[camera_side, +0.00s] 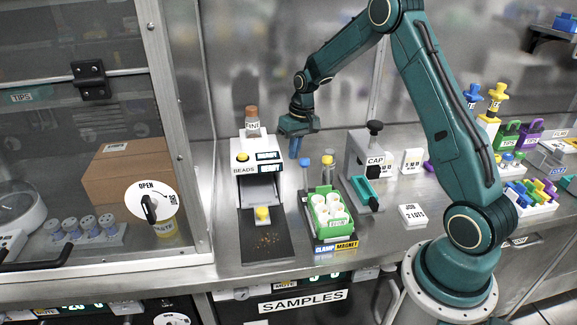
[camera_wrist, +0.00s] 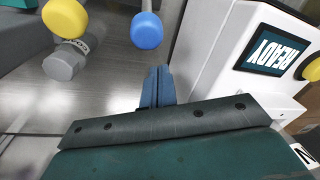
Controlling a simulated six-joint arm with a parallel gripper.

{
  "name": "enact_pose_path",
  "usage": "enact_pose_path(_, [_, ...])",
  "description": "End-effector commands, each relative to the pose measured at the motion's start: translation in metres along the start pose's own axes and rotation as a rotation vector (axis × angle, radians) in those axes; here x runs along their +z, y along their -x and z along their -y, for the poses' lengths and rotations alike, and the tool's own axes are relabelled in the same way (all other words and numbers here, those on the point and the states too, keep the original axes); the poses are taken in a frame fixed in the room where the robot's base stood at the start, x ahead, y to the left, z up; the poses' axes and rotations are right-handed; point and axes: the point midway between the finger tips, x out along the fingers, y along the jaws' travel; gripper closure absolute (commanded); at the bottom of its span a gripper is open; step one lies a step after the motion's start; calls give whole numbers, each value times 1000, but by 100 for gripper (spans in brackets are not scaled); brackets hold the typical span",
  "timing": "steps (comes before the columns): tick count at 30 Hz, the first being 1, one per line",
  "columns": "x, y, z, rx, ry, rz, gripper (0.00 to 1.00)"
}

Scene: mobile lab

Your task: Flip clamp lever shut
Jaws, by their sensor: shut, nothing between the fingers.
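The clamp lever is a thin upright stick with a blue knob (camera_side: 305,163) at the back left of a green rack. The blue "CLAMP" label (camera_side: 326,250) is on the rack's front. In the wrist view the round blue knob (camera_wrist: 146,30) hangs just beyond my fingertips, with a small gap. My gripper (camera_side: 295,150) is behind and slightly left of the knob in the side view, above the bench. Its blue fingers (camera_wrist: 157,72) are together and empty. The clamp's inner parts are hidden.
A yellow-knobbed lever (camera_side: 327,159) stands right of the blue one. The green rack (camera_side: 321,203) holds several white-capped tubes. The white "BEADS" dispenser (camera_side: 245,187) stands close on the left; its READY screen (camera_wrist: 272,52) is near my fingers. The CAP press (camera_side: 364,165) stands right.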

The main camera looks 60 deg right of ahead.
Motion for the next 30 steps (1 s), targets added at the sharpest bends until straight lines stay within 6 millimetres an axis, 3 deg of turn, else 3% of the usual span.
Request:
enact_pose_path(9, [19, 7, 0, 0, 0, 0, 100])
enact_pose_path(30, [23, 9, 1, 8, 3, -16, 100])
